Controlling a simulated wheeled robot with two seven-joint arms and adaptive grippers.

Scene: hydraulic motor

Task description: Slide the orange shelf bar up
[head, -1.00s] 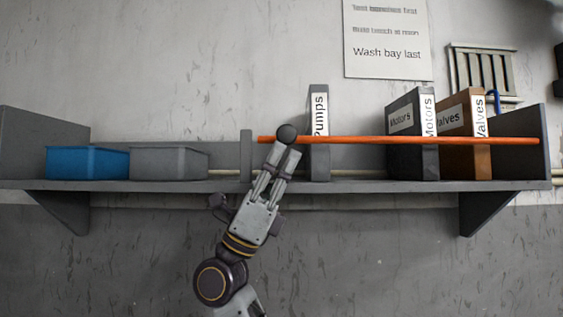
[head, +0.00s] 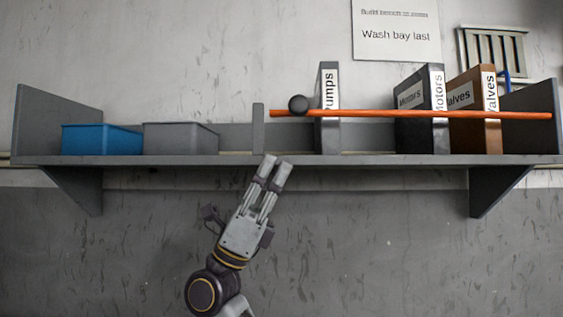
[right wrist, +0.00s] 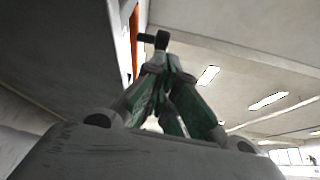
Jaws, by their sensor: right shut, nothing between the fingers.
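The orange shelf bar (head: 385,113) runs across the front of the right half of the shelf, in front of the binders. A dark round knob (head: 298,104) sits near its left end. The bar lies almost level, its right end at the shelf's right side wall. My right gripper (head: 276,162) is shut and empty, its fingertips at the shelf board's front edge, below and left of the knob and apart from it. In the right wrist view the shut fingers (right wrist: 162,75) point toward the dark knob (right wrist: 161,40) and part of the orange bar (right wrist: 134,42). My left gripper is not in view.
The grey shelf (head: 180,160) holds a blue bin (head: 100,140), a grey bin (head: 180,138) and a short divider (head: 258,128). Binders labelled Pumps (head: 328,80), Motors (head: 437,80) and Valves (head: 490,90) stand behind the bar.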

